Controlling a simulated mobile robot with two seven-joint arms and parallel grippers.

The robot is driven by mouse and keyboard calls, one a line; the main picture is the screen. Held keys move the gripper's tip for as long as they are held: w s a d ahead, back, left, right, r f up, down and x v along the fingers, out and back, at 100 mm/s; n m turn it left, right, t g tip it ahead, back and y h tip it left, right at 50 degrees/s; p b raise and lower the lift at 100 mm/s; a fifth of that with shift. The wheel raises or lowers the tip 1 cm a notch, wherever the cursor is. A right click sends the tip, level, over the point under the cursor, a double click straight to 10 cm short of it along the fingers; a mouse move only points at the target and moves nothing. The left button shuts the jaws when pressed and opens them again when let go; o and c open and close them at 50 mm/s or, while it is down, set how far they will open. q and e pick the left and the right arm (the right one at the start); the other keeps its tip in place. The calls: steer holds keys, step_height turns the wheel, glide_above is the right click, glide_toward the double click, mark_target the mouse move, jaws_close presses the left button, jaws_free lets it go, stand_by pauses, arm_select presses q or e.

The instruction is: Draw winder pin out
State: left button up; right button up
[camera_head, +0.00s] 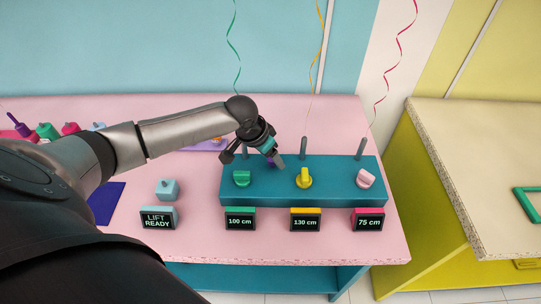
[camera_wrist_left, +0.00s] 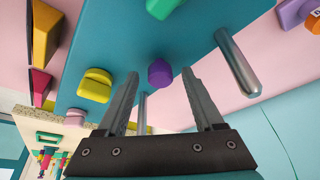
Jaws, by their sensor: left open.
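A teal block (camera_head: 330,190) on the pink table carries a green knob (camera_head: 242,178), a yellow knob (camera_head: 304,178) and a pink knob (camera_head: 366,178) along its front. Grey metal posts, such as the one at the right (camera_head: 361,149), stand behind them. A small purple pin head (camera_wrist_left: 160,73) shows on the block's top in the left wrist view. My left gripper (camera_head: 274,160) is over the block's back left, pointing down. Its open fingers (camera_wrist_left: 168,86) appear on either side of the purple head; contact is not visible. Most of the pin is hidden in the head view. My right gripper is not in view.
Signs reading 100 cm (camera_head: 240,222), 130 cm (camera_head: 305,222), 75 cm (camera_head: 368,222) and LIFT READY (camera_head: 157,219) stand along the front. A metal post (camera_wrist_left: 238,62) rises close beside my left gripper. Ribbons hang behind the block. A yellow table (camera_head: 500,150) stands right.

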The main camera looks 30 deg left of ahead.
arm_select(q)
jaws_close()
stand_by(0.5)
stand_by(0.9)
